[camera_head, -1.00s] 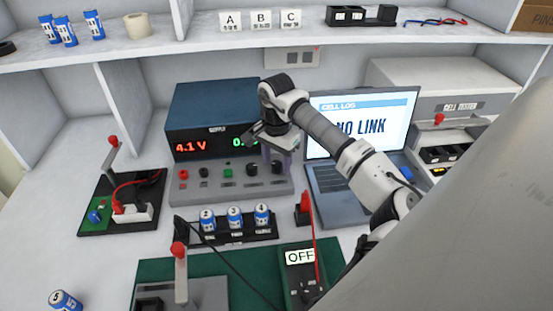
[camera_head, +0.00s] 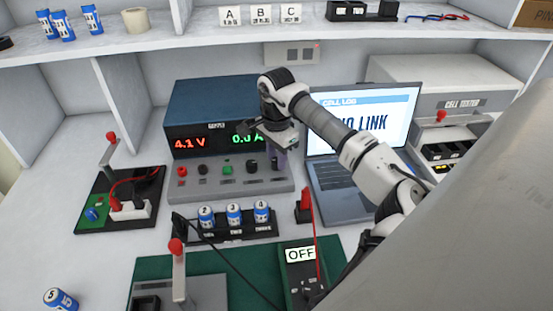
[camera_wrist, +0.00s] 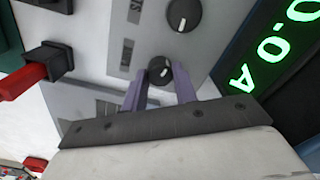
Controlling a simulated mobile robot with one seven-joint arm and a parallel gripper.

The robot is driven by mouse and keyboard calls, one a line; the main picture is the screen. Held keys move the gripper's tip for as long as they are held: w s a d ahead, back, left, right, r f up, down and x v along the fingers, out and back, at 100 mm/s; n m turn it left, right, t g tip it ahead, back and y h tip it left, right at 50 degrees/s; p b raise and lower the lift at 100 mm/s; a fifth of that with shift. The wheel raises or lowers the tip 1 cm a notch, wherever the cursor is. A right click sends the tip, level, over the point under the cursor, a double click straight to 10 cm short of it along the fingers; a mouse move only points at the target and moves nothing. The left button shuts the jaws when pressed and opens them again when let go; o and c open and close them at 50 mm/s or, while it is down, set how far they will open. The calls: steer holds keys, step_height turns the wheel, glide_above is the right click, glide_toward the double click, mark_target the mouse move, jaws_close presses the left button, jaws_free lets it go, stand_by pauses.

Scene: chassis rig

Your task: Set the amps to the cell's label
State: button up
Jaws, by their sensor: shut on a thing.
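My gripper (camera_head: 279,160) is at the right end of the power supply's front panel (camera_head: 236,190). In the wrist view, its purple fingers (camera_wrist: 160,88) are shut on a small black knob (camera_wrist: 158,68) with a white pointer mark. A larger black knob (camera_wrist: 184,14) sits beside it, clear of the fingers. The power supply shows 4.1 V in red (camera_head: 185,144) and 0.0 A in green (camera_head: 247,138); the A is partly covered by my gripper. Cells numbered 2, 3 and 4 (camera_head: 234,214) stand in a black holder. Their small labels are not readable.
A laptop (camera_head: 340,190) reading NO LINK stands right of my gripper. A meter reading OFF (camera_head: 300,254) lies in front, near a red lead. A cell numbered 5 (camera_head: 60,299) lies at the front left. A lever fixture (camera_head: 128,208) stands at the left. A shelf runs behind.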

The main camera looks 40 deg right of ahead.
steer(key=m+b, duration=0.2)
steer(key=m, duration=0.3)
steer(key=shift+m, duration=0.3)
steer(key=m+b, duration=0.2)
steer(key=m, duration=0.3)
steer(key=m+b, duration=0.1)
steer(key=m, duration=0.4)
steer(key=shift+m, duration=0.4)
steer(key=shift+m+b, duration=0.55)
steer(key=shift+m, duration=1.75)
steer(key=o, duration=1)
steer(key=shift+c, duration=0.2)
step_height(320, 180, up, 14)
